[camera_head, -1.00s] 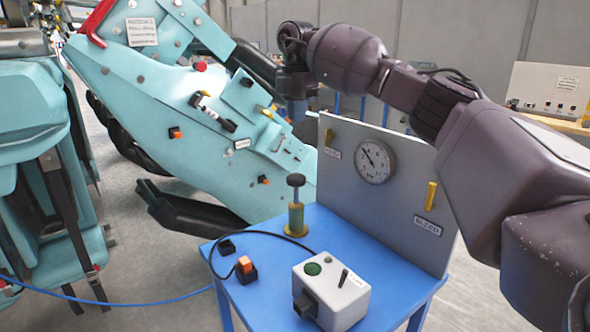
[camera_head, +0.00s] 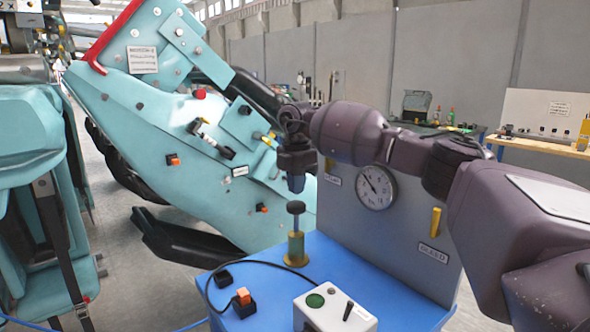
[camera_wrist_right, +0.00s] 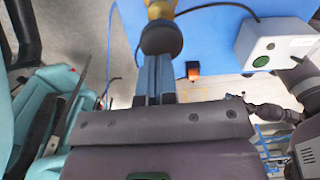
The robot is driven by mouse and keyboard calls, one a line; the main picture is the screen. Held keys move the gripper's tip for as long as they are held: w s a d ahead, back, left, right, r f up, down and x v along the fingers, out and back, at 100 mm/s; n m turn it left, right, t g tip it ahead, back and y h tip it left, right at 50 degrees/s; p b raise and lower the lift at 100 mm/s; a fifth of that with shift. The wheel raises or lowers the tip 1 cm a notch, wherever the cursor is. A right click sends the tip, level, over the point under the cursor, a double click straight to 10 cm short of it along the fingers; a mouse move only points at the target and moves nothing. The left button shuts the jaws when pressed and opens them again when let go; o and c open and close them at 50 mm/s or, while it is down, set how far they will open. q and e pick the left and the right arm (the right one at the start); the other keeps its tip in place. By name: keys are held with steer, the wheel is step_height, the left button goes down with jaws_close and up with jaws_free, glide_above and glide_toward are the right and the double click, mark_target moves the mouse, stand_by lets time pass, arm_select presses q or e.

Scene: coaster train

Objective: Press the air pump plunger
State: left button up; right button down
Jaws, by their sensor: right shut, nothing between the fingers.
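The air pump (camera_head: 296,247) stands upright on the blue table (camera_head: 268,268), with a brass-green body and a black plunger knob (camera_head: 296,207) raised on a short rod. My right gripper (camera_head: 296,186) points straight down just above the knob, with its fingers shut and empty. A small gap shows between fingertips and knob in the head view. In the right wrist view the shut blue-grey fingers (camera_wrist_right: 155,72) reach to the dark round knob (camera_wrist_right: 161,37), and contact cannot be told there. My left gripper is not in view.
An upright grey panel with a gauge (camera_head: 376,187) and a yellow bleed lever (camera_head: 436,222) stands right of the pump. A grey control box (camera_head: 335,308) and an orange-button switch (camera_head: 243,297) sit in front. The teal coaster part (camera_head: 170,150) is behind left.

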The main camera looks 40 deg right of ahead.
mark_target(296, 208)
step_height(296, 208, down, 2)
steer(key=shift+f, duration=0.25)
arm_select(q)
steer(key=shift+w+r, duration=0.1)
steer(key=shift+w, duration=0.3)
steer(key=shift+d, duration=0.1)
